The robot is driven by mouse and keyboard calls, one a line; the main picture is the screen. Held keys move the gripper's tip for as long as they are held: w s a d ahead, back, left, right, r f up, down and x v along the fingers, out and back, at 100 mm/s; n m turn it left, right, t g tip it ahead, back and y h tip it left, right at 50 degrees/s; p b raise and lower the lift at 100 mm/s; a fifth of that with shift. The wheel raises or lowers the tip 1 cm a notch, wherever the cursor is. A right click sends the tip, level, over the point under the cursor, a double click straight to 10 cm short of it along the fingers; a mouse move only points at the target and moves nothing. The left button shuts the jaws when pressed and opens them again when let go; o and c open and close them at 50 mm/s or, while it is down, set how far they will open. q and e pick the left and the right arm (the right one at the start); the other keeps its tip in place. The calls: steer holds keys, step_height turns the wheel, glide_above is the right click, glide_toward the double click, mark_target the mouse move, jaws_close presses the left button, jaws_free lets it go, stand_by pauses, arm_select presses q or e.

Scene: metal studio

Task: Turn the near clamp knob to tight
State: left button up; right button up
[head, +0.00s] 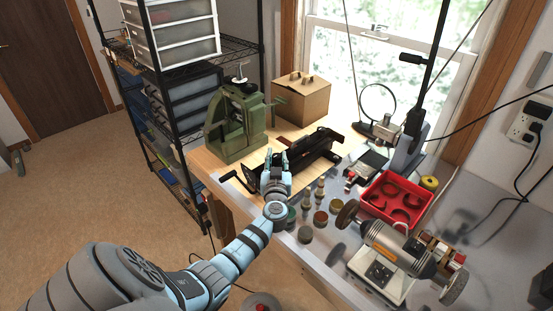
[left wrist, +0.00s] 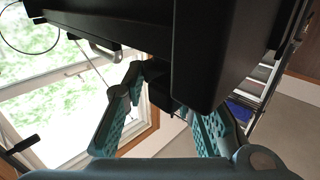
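A long black clamping device (head: 312,152) with a crank handle (head: 233,179) lies on the wooden part of the bench. My left gripper (head: 277,158) is at its near side, its pale blue fingers pointing up against the dark body. In the left wrist view, the black device fills the top. My two teal fingers (left wrist: 165,97) stand apart on either side of a small black block (left wrist: 160,85) under it, which may be the near clamp knob. I cannot tell whether either finger touches it. The knob's setting is hidden. My right gripper is in no view.
A green press (head: 236,128) and a cardboard box (head: 301,98) stand behind. Right are small round tins (head: 321,219), a red tray (head: 397,200) and a bench grinder (head: 395,254). A black wire shelf (head: 160,120) stands left of the bench.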

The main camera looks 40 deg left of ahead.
arm_select(q)
jaws_close()
